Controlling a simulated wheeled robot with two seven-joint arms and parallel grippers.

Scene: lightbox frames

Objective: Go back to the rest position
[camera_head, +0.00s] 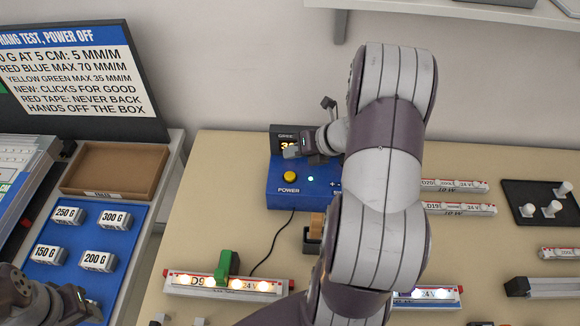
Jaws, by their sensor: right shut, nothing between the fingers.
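My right arm (375,190) rises through the middle of the view and bends over to the left. My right gripper (292,152) is shut and empty, over the back of the blue power box (300,198), beside its display (282,142). I cannot tell whether it touches the box. The arm hides the box's right part and much of the display. My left gripper (75,302) shows only in part at the bottom left corner, near the blue weight mat. Its fingers are not clear.
The box has a yellow button (290,177) and a lit green lamp. A lit light bar (205,284) with a green clip (226,263) lies in front. Weights stand on the blue mat (78,248) by a brown tray (115,168). More bars and a black peg board (530,190) are right.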

